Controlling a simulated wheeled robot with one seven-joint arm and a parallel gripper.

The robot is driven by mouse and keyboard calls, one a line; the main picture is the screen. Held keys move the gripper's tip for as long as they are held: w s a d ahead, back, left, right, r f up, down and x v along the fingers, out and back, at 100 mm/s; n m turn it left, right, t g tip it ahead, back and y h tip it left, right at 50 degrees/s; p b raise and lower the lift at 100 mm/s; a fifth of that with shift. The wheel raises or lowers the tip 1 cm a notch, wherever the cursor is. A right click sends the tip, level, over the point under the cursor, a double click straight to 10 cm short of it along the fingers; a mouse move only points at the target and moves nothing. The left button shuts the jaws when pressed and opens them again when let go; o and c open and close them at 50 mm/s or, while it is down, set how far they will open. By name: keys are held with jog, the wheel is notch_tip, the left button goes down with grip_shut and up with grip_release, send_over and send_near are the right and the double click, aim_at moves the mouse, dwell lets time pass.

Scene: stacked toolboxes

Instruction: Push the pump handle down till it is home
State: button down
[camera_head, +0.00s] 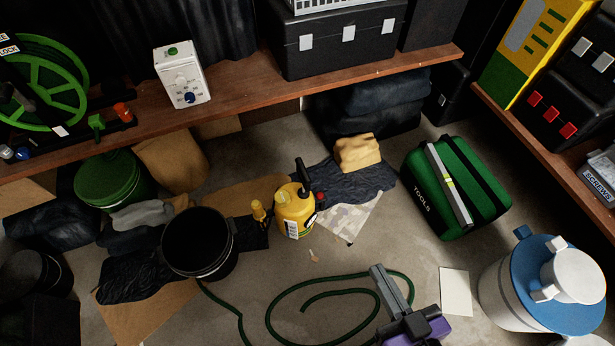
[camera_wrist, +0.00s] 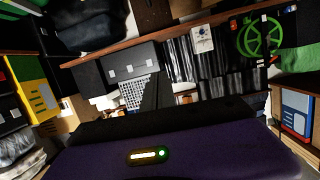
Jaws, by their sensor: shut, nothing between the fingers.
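The yellow pump sprayer (camera_head: 295,212) stands upright on the floor in the middle of the head view. Its black pump handle (camera_head: 302,174) sticks up above the yellow body. A small red part shows at its right side. My gripper (camera_head: 389,287) is at the lower right of the head view, to the right of and nearer than the sprayer, clear of it. It is shut and empty. The wrist view shows the purple housing of my arm across the bottom and the shelf beyond; I cannot make out the sprayer there.
A black bucket (camera_head: 199,246) and a small yellow bottle (camera_head: 259,211) stand left of the sprayer. A green hose (camera_head: 290,296) lies in front. A green tool bag (camera_head: 456,190) and a blue-lidded drum (camera_head: 536,285) are on the right. A wooden shelf (camera_head: 232,96) spans behind.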

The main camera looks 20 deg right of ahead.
jog(key=w+f+b, duration=0.6)
jog(key=w+f, duration=0.6)
jog(key=f, duration=0.1)
jog(key=b, duration=1.5)
send_over(305, 175)
jog(key=shift+n+y, duration=0.3)
jog(key=shift+n, duration=0.1)
notch_tip(305, 175, down, 14)
jog(key=shift+d+r, duration=0.1)
jog(key=shift+r, duration=0.1)
notch_tip(305, 175, down, 2)
jog(key=shift+w+f+b, duration=0.1)
jog(key=shift+f+b, duration=0.1)
jog(key=shift+b, duration=0.45)
jog(key=shift+f+b, duration=0.3)
jog(key=shift+f, duration=0.4)
jog(key=shift+f, duration=0.1)
